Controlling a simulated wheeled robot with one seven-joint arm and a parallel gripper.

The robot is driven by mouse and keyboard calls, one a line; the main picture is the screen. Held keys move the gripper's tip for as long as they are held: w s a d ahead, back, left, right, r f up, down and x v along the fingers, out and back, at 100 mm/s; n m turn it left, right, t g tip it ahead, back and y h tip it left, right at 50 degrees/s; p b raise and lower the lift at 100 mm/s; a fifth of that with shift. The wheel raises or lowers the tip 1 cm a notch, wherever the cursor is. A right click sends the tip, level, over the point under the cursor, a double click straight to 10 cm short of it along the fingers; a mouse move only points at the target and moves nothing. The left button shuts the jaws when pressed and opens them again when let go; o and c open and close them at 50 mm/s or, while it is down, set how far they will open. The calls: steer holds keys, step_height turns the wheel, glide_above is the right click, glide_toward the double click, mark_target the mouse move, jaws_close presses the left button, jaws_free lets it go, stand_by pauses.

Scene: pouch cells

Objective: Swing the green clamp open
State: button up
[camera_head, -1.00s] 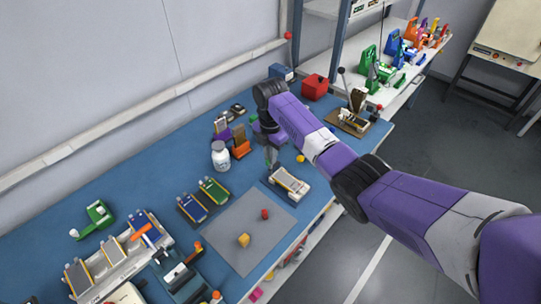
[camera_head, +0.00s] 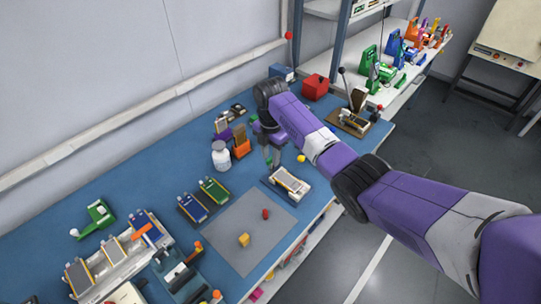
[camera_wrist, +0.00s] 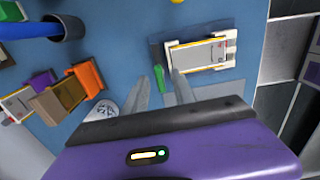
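The green clamp (camera_wrist: 160,78) shows as a small upright-looking green piece at the left end of a white fixture (camera_wrist: 229,45), which holds a grey flat pouch cell (camera_wrist: 200,54). In the head view the fixture (camera_head: 301,195) lies right of centre on the blue bench, and the clamp (camera_head: 268,163) is a small green spot near its upper left end. My gripper (camera_wrist: 159,73) is open, with its two grey fingers on either side of the green piece in the picture. I cannot tell whether they touch it. In the head view the fingers (camera_head: 272,155) point down beside the fixture.
A white bottle (camera_head: 221,156) and an orange holder (camera_head: 241,148) stand left of my gripper. A grey mat (camera_head: 240,240) lies in front with a red and a yellow piece. A lever press (camera_head: 352,118) stands at the back right. Another green device (camera_head: 98,214) lies far left.

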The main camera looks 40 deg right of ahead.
steer(key=shift+r+b, duration=0.6)
steer(key=shift+r, duration=3.3)
steer(key=shift+w, duration=0.1)
